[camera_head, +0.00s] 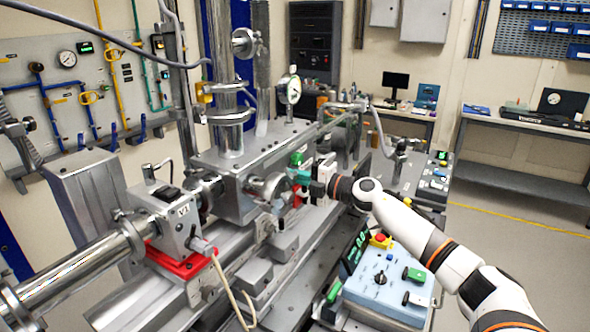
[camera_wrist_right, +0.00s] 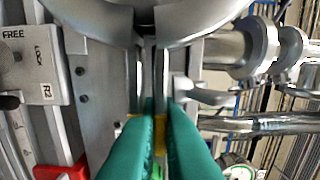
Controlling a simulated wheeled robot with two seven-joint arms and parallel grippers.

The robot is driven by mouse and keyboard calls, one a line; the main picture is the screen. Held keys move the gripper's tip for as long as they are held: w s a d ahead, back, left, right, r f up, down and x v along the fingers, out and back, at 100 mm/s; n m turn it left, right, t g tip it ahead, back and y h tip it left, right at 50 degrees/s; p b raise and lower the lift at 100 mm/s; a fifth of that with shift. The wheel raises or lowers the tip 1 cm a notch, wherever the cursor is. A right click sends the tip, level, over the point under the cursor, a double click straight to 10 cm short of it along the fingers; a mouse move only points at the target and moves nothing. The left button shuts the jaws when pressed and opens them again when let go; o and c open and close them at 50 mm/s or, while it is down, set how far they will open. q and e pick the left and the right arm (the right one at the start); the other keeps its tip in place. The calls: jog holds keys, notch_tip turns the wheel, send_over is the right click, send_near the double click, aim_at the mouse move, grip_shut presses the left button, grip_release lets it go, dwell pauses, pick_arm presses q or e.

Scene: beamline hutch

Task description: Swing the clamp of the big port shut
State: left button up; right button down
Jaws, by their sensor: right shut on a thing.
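The big port (camera_head: 268,187) is a round metal flange on the front right of the grey chamber. In the right wrist view, the curved metal clamp (camera_wrist_right: 164,60) of the port crosses the top, with narrow metal ends pointing down towards the fingers. My right gripper (camera_head: 299,179) reaches in from the right at the port. Its green fingers (camera_wrist_right: 152,115) are shut on the clamp's end, with a bit of yellow showing between them. The fingers hide the gripped part, and I cannot tell how far the clamp is swung. My left gripper is not in view.
The grey chamber (camera_head: 232,150) carries a dial gauge (camera_head: 289,90) and a vertical column. A blue control box (camera_head: 385,285) stands below my right arm. The floor at right is clear.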

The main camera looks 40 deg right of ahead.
jog(key=shift+f, duration=0.25)
jog(key=c, duration=1.6)
grip_release()
jog(key=shift+b+v, duration=2.45)
jog(key=shift+v, duration=3.6)
jog(key=shift+f, duration=0.1)
